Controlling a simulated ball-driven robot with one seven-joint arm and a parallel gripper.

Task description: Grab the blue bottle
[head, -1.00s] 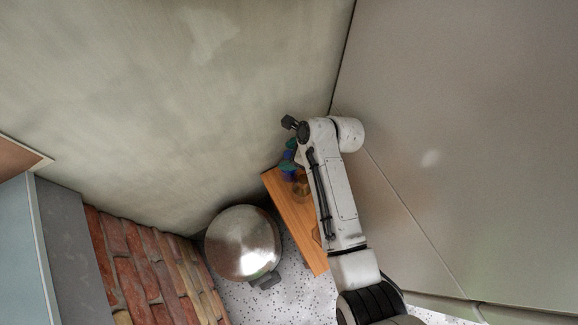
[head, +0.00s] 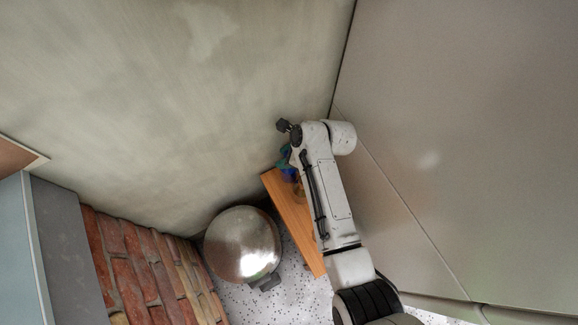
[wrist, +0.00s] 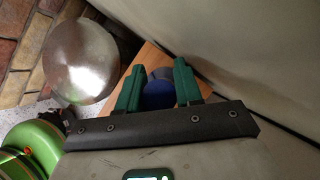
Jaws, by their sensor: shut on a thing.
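The blue bottle (wrist: 158,94) shows as a dark blue round shape between the two green fingers of my gripper (wrist: 158,86) in the wrist view. The fingers are shut on it, one at each side. Its lower part is hidden. In the head view the blue bottle (head: 289,174) is a small blue patch at the far end of the wooden board, partly hidden by my arm. My gripper's green fingers (head: 284,157) show just above it. I cannot tell whether the bottle still touches the board.
The orange-brown wooden board (head: 292,219) runs under my arm. A small amber thing (head: 298,188) stands on it, partly covered by my arm. A shiny round metal lid or pot (head: 242,243) is left of the board. A brick plinth (head: 145,265) and walls stand close around.

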